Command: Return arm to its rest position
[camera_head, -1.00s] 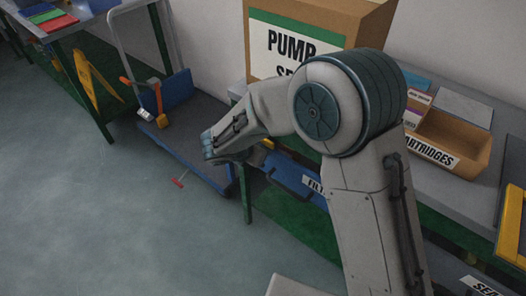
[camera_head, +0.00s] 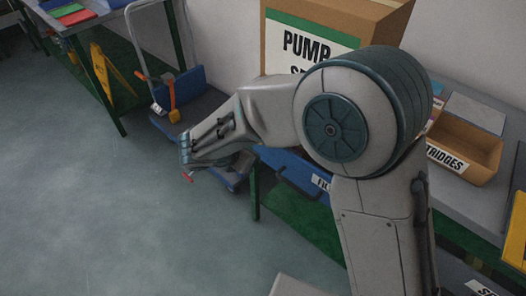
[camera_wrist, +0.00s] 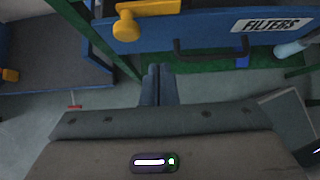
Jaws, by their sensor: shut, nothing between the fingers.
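My gripper (camera_wrist: 158,82) shows in the wrist view with its two dark fingers together and nothing between them. My arm is folded over at the elbow in the head view, its forearm reaching left and down above the floor. The fingers cannot be made out clearly in the head view. In the wrist view the fingertips are below a blue drawer front labelled FILTERS (camera_wrist: 270,25), with a dark handle (camera_wrist: 210,50) and a yellow knob (camera_wrist: 126,27); I see no contact.
A PUMP box (camera_head: 315,45) and an open CARTRIDGES bin (camera_head: 465,145) stand on the workbench at right. A blue trolley (camera_head: 195,105) stands behind my forearm. A small red item (camera_wrist: 75,106) shows low at left in the wrist view. Open floor (camera_head: 90,210) lies left.

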